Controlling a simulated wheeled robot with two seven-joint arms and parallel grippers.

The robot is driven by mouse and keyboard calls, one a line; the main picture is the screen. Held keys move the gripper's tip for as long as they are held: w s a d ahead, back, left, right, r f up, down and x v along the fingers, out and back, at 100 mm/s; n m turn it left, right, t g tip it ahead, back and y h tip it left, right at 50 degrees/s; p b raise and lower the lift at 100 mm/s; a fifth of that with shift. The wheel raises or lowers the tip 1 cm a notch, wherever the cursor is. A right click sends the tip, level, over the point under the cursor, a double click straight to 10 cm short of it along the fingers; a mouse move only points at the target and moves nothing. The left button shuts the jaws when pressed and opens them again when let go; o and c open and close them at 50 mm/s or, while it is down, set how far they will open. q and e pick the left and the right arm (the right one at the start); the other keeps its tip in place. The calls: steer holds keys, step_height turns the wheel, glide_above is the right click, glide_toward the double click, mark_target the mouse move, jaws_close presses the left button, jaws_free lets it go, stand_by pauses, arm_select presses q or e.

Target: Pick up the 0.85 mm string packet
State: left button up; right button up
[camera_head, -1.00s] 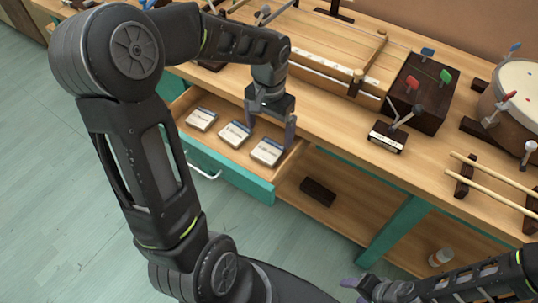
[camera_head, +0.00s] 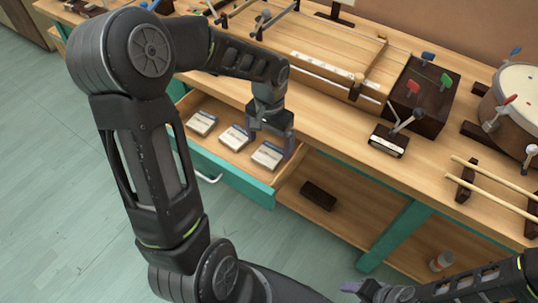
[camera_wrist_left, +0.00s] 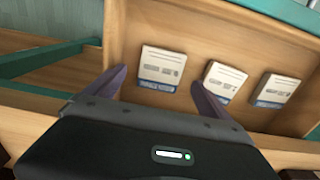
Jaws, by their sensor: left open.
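Three pale string packets with blue bands lie in a row in the open drawer: a left one (camera_head: 201,123), a middle one (camera_head: 236,137) and a right one (camera_head: 268,155). Their print is too small to tell which is 0.85 mm. My left gripper (camera_head: 271,146) is open and empty, just above the right packet. In the left wrist view that packet (camera_wrist_left: 162,66) shows beyond and between the spread fingertips of my left gripper (camera_wrist_left: 159,80), apart from them. My right gripper (camera_head: 352,288) shows only partly at the bottom edge; its opening is unclear.
The teal-fronted drawer (camera_head: 232,180) stands out from the wooden bench. A small dark stand with a white label (camera_head: 388,142) and a dark box (camera_head: 424,95) stand on the bench to the right. A dark block (camera_head: 318,195) lies on the shelf below.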

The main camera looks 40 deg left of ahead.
mark_target(269, 154)
arm_select(q)
step_height(269, 154, down, 4)
steer(key=shift+r, duration=0.1)
steer(key=shift+c, duration=0.3)
stand_by(0.3)
steer(key=c, duration=1.4)
